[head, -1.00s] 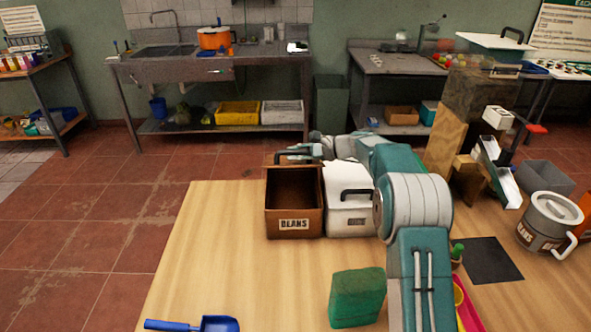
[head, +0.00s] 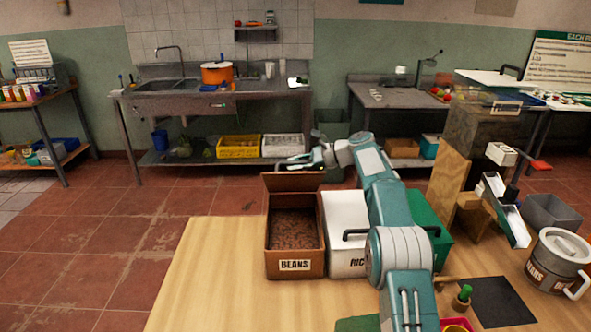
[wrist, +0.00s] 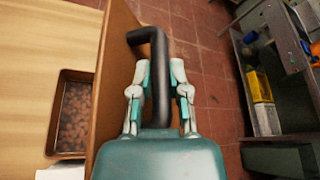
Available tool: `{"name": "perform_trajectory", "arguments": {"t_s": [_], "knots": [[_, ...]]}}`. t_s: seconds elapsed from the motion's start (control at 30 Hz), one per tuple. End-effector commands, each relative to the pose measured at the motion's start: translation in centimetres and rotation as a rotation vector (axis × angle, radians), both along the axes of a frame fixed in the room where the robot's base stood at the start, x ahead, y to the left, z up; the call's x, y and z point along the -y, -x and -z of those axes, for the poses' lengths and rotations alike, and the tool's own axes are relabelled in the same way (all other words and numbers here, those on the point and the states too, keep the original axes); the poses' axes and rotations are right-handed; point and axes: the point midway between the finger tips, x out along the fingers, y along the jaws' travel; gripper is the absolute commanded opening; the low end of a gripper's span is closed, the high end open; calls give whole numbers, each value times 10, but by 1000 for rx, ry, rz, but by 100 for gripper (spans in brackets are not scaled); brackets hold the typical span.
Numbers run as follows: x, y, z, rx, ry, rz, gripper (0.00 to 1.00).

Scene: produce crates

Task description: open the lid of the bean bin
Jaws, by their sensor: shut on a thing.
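The brown bean bin (head: 295,266), labelled BEANS, stands on the wooden table in the head view. Its brown lid (head: 293,183) is raised at the far side, and brown beans show inside. In the wrist view the lid (wrist: 116,70) is a panel seen nearly edge-on, with the bin (wrist: 70,154) and beans beyond it at the left. My gripper (head: 292,164) is behind the raised lid's top. In the wrist view my gripper (wrist: 159,88) is shut on the lid's black handle (wrist: 158,50), one finger on each side.
A white RICE bin (head: 345,215) stands directly right of the bean bin, and a green bin (head: 430,222) right of that. The table (head: 210,270) left of the bean bin is clear.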

Motion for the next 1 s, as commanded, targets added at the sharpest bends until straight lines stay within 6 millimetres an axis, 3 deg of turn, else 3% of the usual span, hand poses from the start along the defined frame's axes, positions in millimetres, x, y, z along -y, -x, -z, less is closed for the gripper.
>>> {"name": "perform_trajectory", "arguments": {"t_s": [0.93,0.97,1.0], "knots": [[-2,-3,-10,-48,-3,-5,0],[-2,-3,-10,-48,-3,-5,30],[-2,-3,-10,-48,-3,-5,37]]}}
